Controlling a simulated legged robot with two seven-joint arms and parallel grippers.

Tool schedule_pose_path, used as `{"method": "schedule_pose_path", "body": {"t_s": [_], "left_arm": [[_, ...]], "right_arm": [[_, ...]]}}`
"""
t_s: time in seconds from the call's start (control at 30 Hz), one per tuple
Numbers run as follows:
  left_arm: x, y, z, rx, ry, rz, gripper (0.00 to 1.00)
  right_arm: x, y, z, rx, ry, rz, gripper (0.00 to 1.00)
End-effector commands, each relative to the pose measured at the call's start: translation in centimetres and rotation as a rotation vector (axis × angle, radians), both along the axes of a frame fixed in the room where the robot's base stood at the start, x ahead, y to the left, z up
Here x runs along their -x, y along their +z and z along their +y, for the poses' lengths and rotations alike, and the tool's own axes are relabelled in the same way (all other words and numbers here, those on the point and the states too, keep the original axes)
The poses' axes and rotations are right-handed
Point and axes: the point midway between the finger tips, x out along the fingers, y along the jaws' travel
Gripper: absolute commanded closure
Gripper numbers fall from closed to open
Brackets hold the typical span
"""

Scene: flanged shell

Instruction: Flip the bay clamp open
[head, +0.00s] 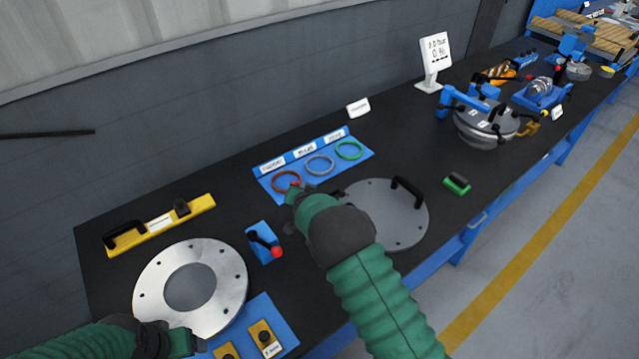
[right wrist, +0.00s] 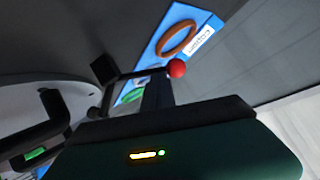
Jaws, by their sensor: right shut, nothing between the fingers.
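A clamp lever with a red ball knob (right wrist: 177,68) shows in the right wrist view, just beyond my right gripper (right wrist: 157,88). The gripper is shut and empty; I cannot tell whether it touches the lever. In the head view the red knob (head: 295,184) shows beside my right gripper (head: 291,193), near the copper-coloured ring. My arm hides most of that clamp. Another blue clamp (head: 262,241) with a black lever and red knob stands left of my right arm. My left gripper (head: 187,343) is low at the left, by the silver flange ring; its jaws are unclear.
The silver flange ring (head: 225,265) lies at the front left. A grey round plate (head: 410,225) with a black handle lies right of my right arm. A blue tray (head: 262,165) holds three rings. A yellow bar tool (head: 200,206) lies behind the flange ring.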

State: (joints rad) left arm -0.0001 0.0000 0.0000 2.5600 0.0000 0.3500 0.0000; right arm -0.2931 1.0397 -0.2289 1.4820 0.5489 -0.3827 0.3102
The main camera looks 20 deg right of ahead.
Motion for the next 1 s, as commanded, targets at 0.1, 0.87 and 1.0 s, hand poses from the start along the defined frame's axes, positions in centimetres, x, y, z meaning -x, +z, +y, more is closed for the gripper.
{"method": "schedule_pose_path", "body": {"t_s": [0.1,0.87,1.0], "left_arm": [[0.0,0.0,0.0,0.0,0.0,0.0,0.24],[0.0,-1.0,0.0,0.0,0.0,0.0,0.24],[0.0,-1.0,0.0,0.0,0.0,0.0,0.24]], "right_arm": [[0.0,-0.7,-0.1,0.047,0.0,0.022,1.0],[-0.3,-2.1,0.5,0.039,0.003,0.015,1.0],[-0.3,-2.1,0.6,0.038,0.005,0.014,1.0]]}}
